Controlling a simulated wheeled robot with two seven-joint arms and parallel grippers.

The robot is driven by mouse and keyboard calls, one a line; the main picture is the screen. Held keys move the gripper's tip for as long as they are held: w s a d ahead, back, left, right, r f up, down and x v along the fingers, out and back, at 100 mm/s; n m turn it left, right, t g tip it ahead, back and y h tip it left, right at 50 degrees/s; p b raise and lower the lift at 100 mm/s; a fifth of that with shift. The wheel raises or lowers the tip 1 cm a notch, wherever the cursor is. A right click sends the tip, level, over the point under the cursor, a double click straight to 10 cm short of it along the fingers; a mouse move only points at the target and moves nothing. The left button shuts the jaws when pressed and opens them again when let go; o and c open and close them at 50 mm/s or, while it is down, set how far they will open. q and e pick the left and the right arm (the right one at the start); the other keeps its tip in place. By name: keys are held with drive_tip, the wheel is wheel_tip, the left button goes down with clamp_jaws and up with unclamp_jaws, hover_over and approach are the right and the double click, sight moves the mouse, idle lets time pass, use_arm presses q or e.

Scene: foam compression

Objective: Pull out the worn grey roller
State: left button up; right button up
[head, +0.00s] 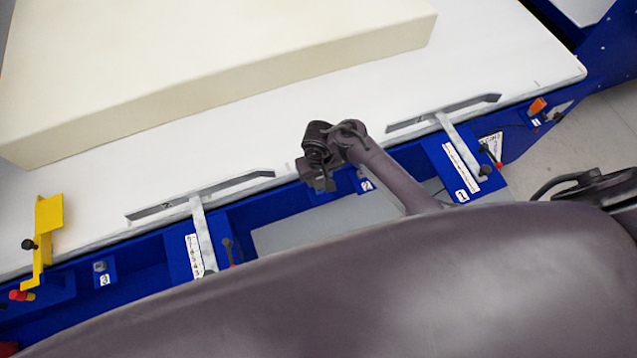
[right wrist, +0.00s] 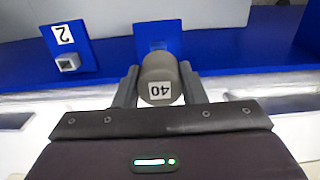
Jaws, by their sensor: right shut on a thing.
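The grey roller (right wrist: 156,72) shows end-on in the right wrist view, with a white label reading 40 upside down. It sits between the two fingers of my right gripper (right wrist: 160,88), which is shut on it. A blue mount (right wrist: 157,38) is just behind the roller, and I cannot tell whether the roller still sits in it. In the head view my right gripper (head: 319,176) is at the blue front rail of the machine, and the roller cannot be made out there. My left gripper is not in view.
A cream foam block (head: 220,70) lies on the white table (head: 480,60). Slanted grey guide bars (head: 215,190) run along the table's front edge on either side of my gripper. A yellow bracket (head: 47,225) stands at left. A blue plate marked 2 (right wrist: 66,45) is beside the roller.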

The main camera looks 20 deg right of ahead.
drive_tip(key=shift+r, duration=1.9)
